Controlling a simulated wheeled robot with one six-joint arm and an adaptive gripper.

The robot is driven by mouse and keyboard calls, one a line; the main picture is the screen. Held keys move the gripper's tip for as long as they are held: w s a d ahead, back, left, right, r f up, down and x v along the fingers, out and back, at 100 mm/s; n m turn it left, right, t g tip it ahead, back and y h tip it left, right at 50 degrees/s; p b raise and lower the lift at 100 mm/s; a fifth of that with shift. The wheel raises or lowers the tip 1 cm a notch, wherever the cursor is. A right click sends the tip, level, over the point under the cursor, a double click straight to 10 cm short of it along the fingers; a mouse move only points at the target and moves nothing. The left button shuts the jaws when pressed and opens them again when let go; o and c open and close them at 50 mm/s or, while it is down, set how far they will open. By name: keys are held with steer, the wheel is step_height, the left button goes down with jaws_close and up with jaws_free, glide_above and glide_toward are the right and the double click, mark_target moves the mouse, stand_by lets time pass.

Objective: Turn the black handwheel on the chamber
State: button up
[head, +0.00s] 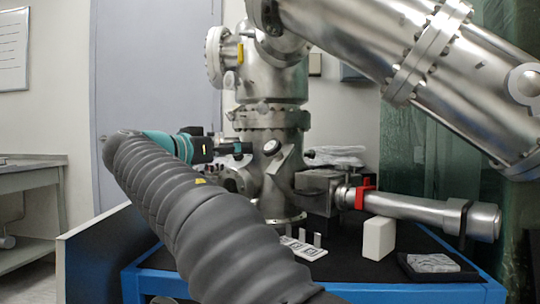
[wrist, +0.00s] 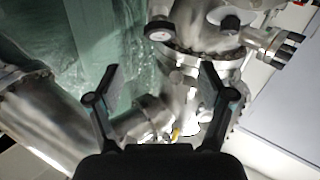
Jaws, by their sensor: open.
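The steel chamber (head: 272,115) stands upright on the bench in the head view, and its flanged body fills the upper middle of the wrist view (wrist: 190,60). I cannot make out the black handwheel for certain. A small dark knob (head: 309,154) shows at the chamber's right side in the head view, too small to identify. My gripper (head: 240,148) is in front of the chamber's left side. In the wrist view my gripper (wrist: 160,75) has its two fingers spread wide, with nothing held between them. Whether it touches the chamber is unclear.
A large steel tube (head: 400,60) slants across the upper right. A lower tube (head: 420,208) with a red clamp (head: 365,193) extends right. A white block (head: 379,238) and a black tray (head: 437,268) occupy the blue-edged bench's (head: 150,280) right side. A round gauge (wrist: 160,34) shows in the wrist view.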

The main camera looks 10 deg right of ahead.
mark_target(270, 146)
steer(key=x, duration=0.9)
steer(key=p+x, duration=0.1)
steer(key=x, duration=0.3)
steer(key=shift+w+d+r, duration=0.25)
steer(key=c, duration=1.2)
